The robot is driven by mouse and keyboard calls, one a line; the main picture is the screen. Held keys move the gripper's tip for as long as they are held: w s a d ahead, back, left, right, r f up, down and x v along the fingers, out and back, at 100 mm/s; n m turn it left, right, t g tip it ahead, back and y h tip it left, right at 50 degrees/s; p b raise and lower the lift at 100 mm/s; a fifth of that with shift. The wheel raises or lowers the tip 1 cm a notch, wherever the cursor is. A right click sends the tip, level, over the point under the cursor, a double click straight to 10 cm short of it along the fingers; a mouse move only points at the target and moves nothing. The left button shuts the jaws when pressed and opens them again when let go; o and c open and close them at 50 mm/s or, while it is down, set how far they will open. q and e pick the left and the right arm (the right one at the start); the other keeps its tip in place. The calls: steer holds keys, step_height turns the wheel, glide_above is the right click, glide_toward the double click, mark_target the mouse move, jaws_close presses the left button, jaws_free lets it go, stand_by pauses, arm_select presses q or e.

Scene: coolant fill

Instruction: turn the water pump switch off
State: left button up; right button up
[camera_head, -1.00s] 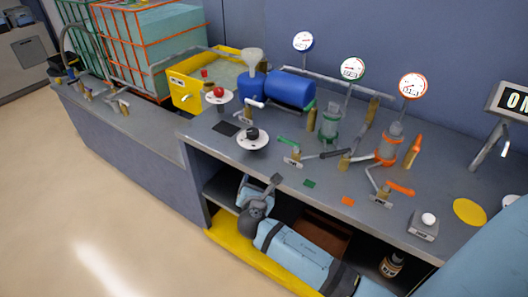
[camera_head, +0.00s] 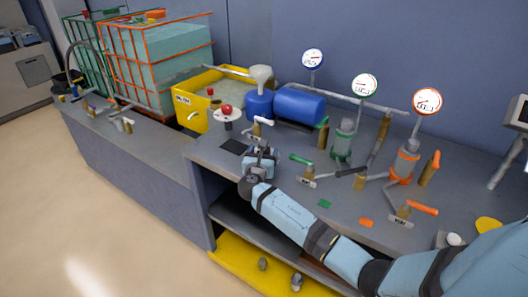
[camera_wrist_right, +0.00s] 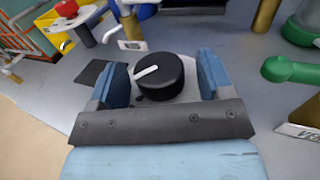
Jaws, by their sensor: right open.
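The switch is a black round knob (camera_wrist_right: 158,78) with a white pointer bar, on a pale round plate. In the right wrist view the pointer lies toward the left and slightly down. My right gripper (camera_wrist_right: 162,80) is open, with one blue finger on each side of the knob; contact is not visible. In the head view my right gripper (camera_head: 262,158) is over the switch's place on the bench and mostly hides it. My left gripper is not in view.
A red button on a white disc (camera_head: 227,115) stands just behind my right gripper. A blue tank (camera_head: 298,104), a green-handled valve (camera_head: 301,160) and an orange-handled valve (camera_head: 423,208) stand on the bench (camera_head: 285,205). A dark square (camera_head: 234,147) lies left of the gripper.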

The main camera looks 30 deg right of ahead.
steer(key=shift+w+d, duration=0.45)
steer(key=c, duration=0.9)
steer(key=shift+c, duration=0.2)
